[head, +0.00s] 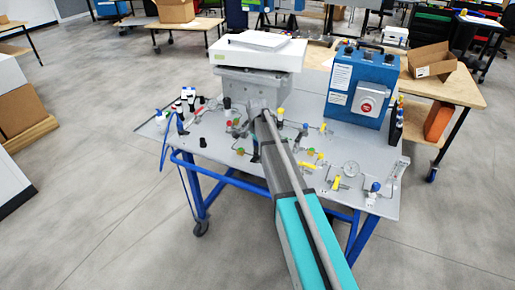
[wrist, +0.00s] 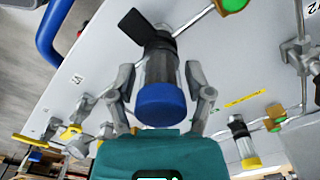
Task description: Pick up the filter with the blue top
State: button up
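The filter with the blue top (wrist: 161,104) is in the middle of the wrist view, with a clear body and a dark fitting above it in the picture. My gripper (wrist: 158,75) has one finger on each side of the filter. The fingers are spread, and a gap seems to show between each fingertip and the body. In the head view my gripper (head: 258,112) is over the middle of the panel, and my arm hides most of what lies beneath it, so I cannot make out this filter there.
A filter with a yellow top (wrist: 243,146) stands to the right in the wrist view. The grey panel (head: 230,170) carries several valves, tubes and gauges. A blue box (head: 358,85) and a white-topped analyser (head: 258,52) stand at the back. A blue frame rail (wrist: 52,30) runs along the panel's edge.

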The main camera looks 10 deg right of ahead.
grip_shut()
jog(key=shift+r, duration=0.1)
notch_tip(320, 180, up, 3)
jog(key=p, duration=0.3)
jog(key=s+r+p, duration=0.9)
jog(key=s+p, duration=0.1)
jog(key=s, duration=0.4)
jog(key=shift+a+r, duration=0.2)
jog(key=shift+r, duration=0.2)
dwell(0.5)
